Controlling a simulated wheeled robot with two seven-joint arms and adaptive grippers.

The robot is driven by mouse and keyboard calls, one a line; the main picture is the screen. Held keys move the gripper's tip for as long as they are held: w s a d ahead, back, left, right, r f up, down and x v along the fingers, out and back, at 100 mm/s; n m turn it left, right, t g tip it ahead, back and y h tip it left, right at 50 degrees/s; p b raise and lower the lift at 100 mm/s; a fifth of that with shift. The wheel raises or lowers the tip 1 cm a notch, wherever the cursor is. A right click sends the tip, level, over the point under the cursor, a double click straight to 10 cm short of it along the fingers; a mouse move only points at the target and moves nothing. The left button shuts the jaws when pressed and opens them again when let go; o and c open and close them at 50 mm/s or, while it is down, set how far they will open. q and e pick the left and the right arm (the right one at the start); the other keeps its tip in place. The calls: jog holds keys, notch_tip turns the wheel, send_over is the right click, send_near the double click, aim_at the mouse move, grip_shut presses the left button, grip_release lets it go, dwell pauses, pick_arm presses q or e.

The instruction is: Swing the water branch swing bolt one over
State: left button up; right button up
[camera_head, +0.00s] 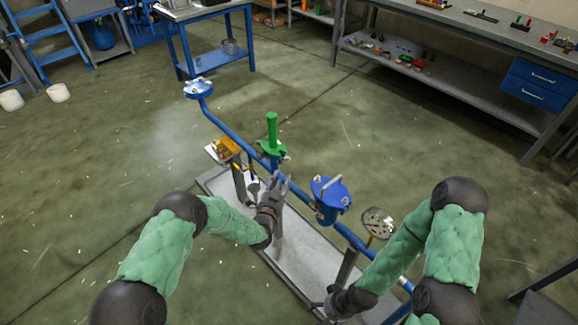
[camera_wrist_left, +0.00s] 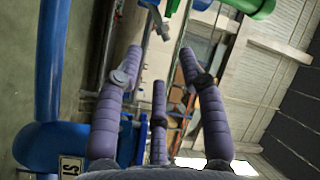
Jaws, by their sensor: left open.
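The blue pipe assembly (camera_head: 233,135) runs across the picture, with a blue lidded vessel (camera_head: 330,192) carrying a metal handle and a green valve handle (camera_head: 272,130). My left gripper (camera_head: 279,183) is beside the pipe, between valve and vessel. In the left wrist view its padded fingers (camera_wrist_left: 155,80) are spread with nothing between them. A metal rod-like part (camera_wrist_left: 158,22), perhaps a swing bolt, shows beyond the fingertips; I cannot tell which bolt it is. My right gripper (camera_head: 328,303) is low by the stand's near end, its fingers too small to read.
The grey base tray (camera_head: 305,272) lies under the pipe. A round gauge (camera_head: 378,222) and a yellow box (camera_head: 228,149) stand along it. A blue flange (camera_head: 198,88) ends the pipe at the far left. A workbench (camera_head: 470,38) stands at the back right; open floor lies between.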

aim_at(286, 159)
pick_arm(q)
jog(key=b+x, duration=0.3)
jog(key=x, duration=0.6)
